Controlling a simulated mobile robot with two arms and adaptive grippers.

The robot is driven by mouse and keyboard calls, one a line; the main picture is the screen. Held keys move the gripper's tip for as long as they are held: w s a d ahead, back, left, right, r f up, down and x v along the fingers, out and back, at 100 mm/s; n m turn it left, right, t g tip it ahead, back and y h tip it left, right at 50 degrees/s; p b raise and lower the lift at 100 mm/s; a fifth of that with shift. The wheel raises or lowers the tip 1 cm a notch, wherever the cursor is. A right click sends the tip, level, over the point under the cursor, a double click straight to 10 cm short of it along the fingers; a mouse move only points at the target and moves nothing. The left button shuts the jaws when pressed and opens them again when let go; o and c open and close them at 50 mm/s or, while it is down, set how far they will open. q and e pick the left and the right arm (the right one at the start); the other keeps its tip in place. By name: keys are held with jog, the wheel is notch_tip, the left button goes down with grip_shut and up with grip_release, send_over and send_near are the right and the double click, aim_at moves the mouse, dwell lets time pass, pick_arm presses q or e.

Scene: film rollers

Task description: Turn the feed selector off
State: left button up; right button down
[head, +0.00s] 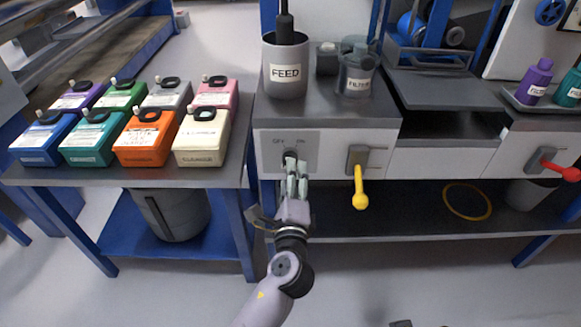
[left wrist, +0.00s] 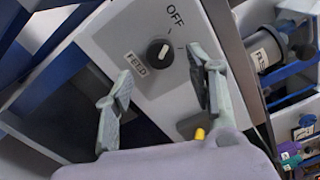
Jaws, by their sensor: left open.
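The feed selector is a round black knob (left wrist: 160,52) with a white pointer bar, on a light panel. In the left wrist view, its FEED label (left wrist: 134,62) and the word OFF (left wrist: 175,15) show beside it. The white bar slants toward the upper right; I cannot tell surely which mark it meets. In the head view the knob (head: 291,154) is partly hidden behind my left gripper (head: 296,170). In the left wrist view my left gripper (left wrist: 160,80) is open, with its fingers apart and the knob seen between and beyond them.
A yellow-ended lever (head: 360,187) sticks out of the panel to the right, and a red one (head: 560,171) farther on. Several coloured bottles (head: 150,135) fill the left table. Floor in front is largely free.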

pick_arm(q)
jog(key=s, duration=0.7)
jog(key=shift+s, duration=0.25)
